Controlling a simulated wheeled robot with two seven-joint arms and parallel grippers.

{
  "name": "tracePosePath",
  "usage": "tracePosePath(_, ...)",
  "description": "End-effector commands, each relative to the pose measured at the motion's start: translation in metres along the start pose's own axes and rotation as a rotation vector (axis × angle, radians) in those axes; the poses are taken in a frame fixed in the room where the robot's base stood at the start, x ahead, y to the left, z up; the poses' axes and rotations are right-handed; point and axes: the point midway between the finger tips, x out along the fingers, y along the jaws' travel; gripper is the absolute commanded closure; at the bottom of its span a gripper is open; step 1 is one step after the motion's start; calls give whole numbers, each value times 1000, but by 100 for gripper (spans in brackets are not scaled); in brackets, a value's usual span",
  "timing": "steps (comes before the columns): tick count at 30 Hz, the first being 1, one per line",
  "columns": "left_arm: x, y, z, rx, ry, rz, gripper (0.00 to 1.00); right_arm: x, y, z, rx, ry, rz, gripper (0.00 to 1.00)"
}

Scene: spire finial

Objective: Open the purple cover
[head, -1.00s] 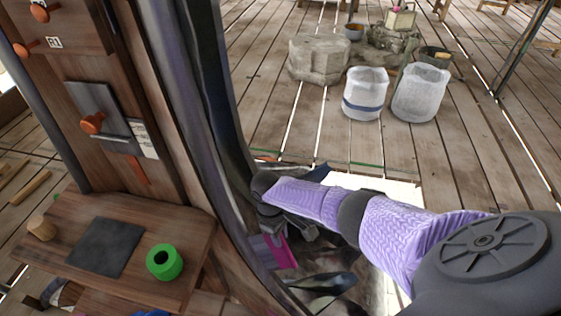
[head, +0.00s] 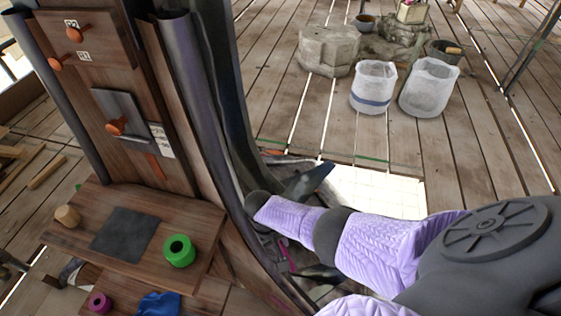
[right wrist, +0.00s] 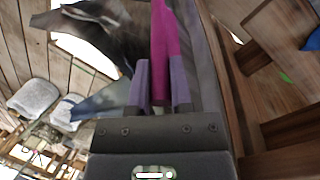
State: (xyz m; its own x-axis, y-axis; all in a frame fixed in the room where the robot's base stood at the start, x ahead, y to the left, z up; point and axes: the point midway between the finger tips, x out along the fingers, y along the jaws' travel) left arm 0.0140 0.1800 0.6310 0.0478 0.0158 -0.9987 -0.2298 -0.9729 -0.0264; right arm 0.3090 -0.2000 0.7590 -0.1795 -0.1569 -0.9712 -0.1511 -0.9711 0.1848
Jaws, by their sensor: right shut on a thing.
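The purple cover shows in the right wrist view as a magenta strip (right wrist: 162,45) running up from between the fingers of my right gripper (right wrist: 160,85). The two purple fingers are closed on it. In the head view only a thin magenta sliver (head: 284,260) shows at the right side of the wooden cabinet, low down. My right forearm hides most of the cover and the gripper there. How far the cover is open cannot be told. My left gripper is in neither view.
The wooden cabinet (head: 150,60) has orange knobs and a shelf (head: 90,215) with a green ring (head: 179,251), a cork (head: 67,216) and a dark mat (head: 126,236). A magenta ring (head: 99,303) and blue cloth (head: 158,304) lie below. White buckets (head: 373,87) stand on the floor behind.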

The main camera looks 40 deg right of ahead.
Motion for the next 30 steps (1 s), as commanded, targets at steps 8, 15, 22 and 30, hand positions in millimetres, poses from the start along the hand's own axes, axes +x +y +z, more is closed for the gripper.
tracePosePath(8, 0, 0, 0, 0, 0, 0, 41, -1, -3, -1, 4, 4, -5, 100)
tracePosePath(15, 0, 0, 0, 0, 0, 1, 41, -1, -3, -1, 3, 5, -5, 57)
tracePosePath(22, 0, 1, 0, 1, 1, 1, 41, 0, -1, 0, 4, 3, -2, 39)
tracePosePath(30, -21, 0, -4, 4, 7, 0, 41, -30, 0, 0, 4, 5, -3, 39)
